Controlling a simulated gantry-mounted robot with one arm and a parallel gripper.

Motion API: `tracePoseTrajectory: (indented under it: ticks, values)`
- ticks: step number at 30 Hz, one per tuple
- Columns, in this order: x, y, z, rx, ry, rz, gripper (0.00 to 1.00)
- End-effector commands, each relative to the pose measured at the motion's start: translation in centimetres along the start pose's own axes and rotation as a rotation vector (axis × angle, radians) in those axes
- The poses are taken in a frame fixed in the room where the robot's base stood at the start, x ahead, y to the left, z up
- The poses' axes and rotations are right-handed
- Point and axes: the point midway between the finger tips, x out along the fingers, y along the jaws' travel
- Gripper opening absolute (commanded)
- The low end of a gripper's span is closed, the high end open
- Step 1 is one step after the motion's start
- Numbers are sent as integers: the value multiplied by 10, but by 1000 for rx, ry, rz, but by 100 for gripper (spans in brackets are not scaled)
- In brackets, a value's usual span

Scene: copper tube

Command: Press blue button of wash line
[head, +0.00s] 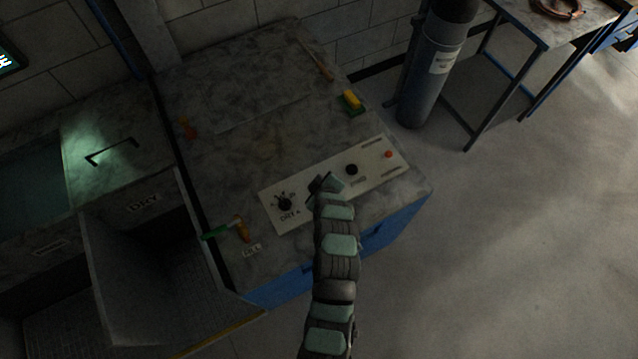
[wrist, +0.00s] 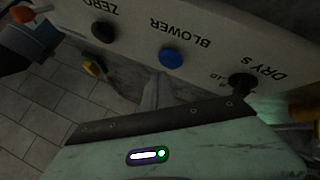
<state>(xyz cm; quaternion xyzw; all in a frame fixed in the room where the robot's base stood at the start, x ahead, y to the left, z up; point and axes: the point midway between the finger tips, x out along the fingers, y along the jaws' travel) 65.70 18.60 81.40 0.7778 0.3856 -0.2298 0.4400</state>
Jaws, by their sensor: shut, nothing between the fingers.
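The white control panel (head: 372,165) lies on top of a marbled machine. In the wrist view, a round blue button (wrist: 171,58) sits on this panel (wrist: 215,25), beside the lettering "BLOWER". My gripper (head: 324,184) is over the middle of the panel in the head view, and it hides the blue button there. The gripper is shut and empty. In the wrist view, the blue button stays uncovered, with my gripper's pale body below it. I cannot tell how far the fingertips are from the button.
A black knob (head: 285,204) is left of my gripper. A black button (head: 351,169) and an orange-red button (head: 389,154) are to its right. A green-and-orange valve handle (head: 240,230) stands at the front left. A gas cylinder (head: 425,85) stands beyond the machine.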

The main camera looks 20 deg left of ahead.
Motion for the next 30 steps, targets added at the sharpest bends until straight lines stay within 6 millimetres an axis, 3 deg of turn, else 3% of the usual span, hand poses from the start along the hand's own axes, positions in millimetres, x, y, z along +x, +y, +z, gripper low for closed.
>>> tracePoseTrajectory:
  ticks: [30]
  values:
    - [7, -5, 5, 1, 0, 0, 0]
